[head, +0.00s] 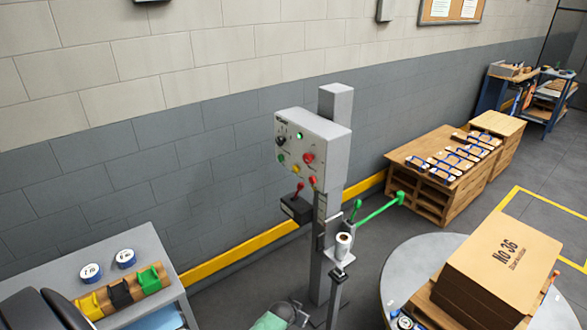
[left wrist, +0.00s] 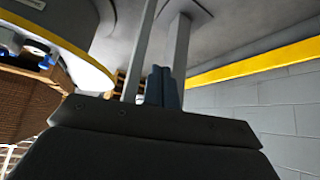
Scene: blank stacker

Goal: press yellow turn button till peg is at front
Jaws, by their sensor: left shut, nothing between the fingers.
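A grey control box (head: 313,145) on a post stands in the middle of the head view. Its face carries a small yellow button (head: 295,169) low down, a lit green lamp (head: 299,135), a black knob (head: 281,141), and red and green buttons. My left gripper (left wrist: 164,72) shows in the left wrist view, its dark fingers together and empty. Near it there are grey posts; no button shows between or touching the fingers. I cannot make out this gripper surely in the head view. I cannot identify the peg. My right gripper is not in view.
A round grey turntable (head: 397,262) holds a brown carton (head: 504,250) at right. A green bar (head: 378,211) and a white roll (head: 343,246) are by the post. A grey table (head: 152,240) with tape rolls stands at left. A yellow rail (head: 233,252) runs along the wall.

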